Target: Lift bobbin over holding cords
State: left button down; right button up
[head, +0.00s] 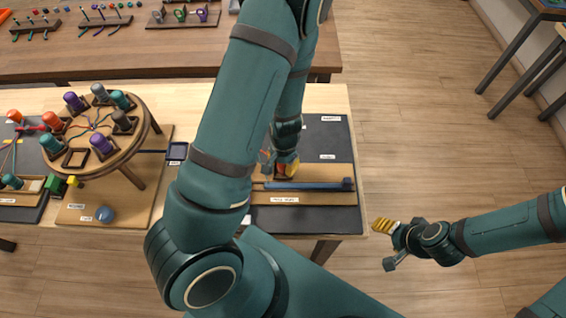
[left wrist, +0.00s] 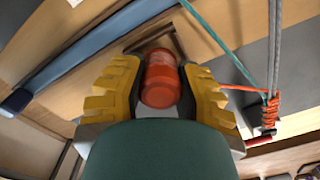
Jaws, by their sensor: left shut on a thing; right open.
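My left gripper (head: 285,168) reaches down over the right part of the table. In the left wrist view its yellow fingers are shut on an orange-red bobbin (left wrist: 161,82), one finger on each side. A square dark-edged holder (left wrist: 183,48) shows just beyond the bobbin. A teal cord (left wrist: 222,45) and grey cords (left wrist: 274,45) run down on the right to a bundle wrapped in orange-red cord (left wrist: 270,112), apart from the fingers. My right gripper (head: 389,245) is open and empty over the floor, right of the table. My left arm hides part of the table in the head view.
A round wooden stand (head: 125,150) with several coloured bobbins and an empty square holder (head: 75,158) stands at the left. A blue bar (head: 310,185) lies near my left gripper; a blue ball (head: 105,215) sits near the front edge. A second table (head: 120,52) is behind.

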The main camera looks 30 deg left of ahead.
pick_arm(q)
jog(key=shift+f+b, duration=0.3)
jog(key=shift+f, duration=0.1)
jog(key=c, duration=0.7)
grip_release()
jog(key=shift+r, duration=0.15)
notch_tip(320, 180, up, 11)
jog(key=shift+w+r, duration=0.15)
jog(key=shift+r, duration=0.25)
